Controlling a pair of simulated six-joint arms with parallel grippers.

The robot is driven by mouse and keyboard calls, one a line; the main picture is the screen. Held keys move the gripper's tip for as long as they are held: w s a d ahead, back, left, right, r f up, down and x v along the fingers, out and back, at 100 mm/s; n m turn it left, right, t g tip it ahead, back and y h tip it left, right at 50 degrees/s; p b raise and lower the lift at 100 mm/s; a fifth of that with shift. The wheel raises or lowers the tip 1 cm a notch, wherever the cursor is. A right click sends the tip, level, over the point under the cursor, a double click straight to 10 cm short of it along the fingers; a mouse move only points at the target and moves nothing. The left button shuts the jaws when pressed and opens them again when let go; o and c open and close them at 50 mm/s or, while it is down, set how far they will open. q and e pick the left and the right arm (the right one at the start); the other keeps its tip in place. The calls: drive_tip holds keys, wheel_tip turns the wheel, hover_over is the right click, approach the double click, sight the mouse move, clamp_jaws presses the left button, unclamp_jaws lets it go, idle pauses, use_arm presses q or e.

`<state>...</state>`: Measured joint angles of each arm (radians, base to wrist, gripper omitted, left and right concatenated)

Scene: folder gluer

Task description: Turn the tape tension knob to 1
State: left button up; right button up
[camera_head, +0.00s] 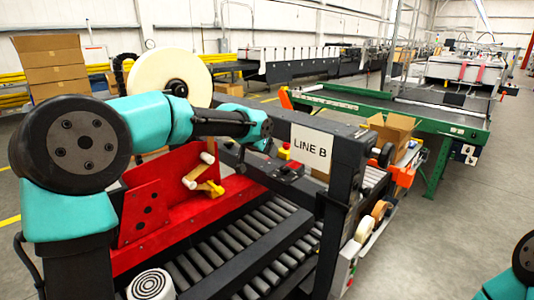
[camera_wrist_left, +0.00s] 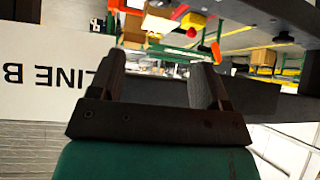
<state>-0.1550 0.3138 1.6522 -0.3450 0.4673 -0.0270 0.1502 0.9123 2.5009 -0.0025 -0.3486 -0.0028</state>
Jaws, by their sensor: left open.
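My left arm reaches in from the left over the machine in the head view, its wrist ending just left of the "LINE B" sign (camera_head: 312,149). The jaws of my left gripper (camera_wrist_left: 160,72) show in the left wrist view, apart with nothing between them. The sign (camera_wrist_left: 45,88) appears upside down beside them. A black round knob (camera_head: 386,155) sits on the machine's right end, beyond the sign. I cannot tell whether it is the tape tension knob, and no number or pointer is readable. My right gripper is out of view.
A large cream roll (camera_head: 165,75) stands behind my left arm. The red plate (camera_head: 145,213) and grey rollers (camera_head: 216,252) lie below it. A black frame post (camera_head: 340,205) rises right of the sign. Open floor (camera_head: 440,245) lies to the right.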

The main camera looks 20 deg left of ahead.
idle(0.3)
use_arm(q)
drive_tip(key=w+a+f+t, duration=0.3)
drive_tip(key=w+a+f, duration=0.1)
drive_tip(key=a, duration=0.1)
drive_tip(key=m+t+h, duration=0.2)
drive_tip(key=m+h, duration=0.3)
drive_tip(key=h, duration=0.4)
approach(281, 170)
drive_tip(key=v, duration=0.5)
drive_tip(key=shift+s+a+f, duration=0.1)
drive_tip(key=shift+s, duration=0.1)
drive_tip(key=x, duration=1.7)
drive_tip(key=shift+w, duration=0.3)
drive_tip(key=c, duration=0.9)
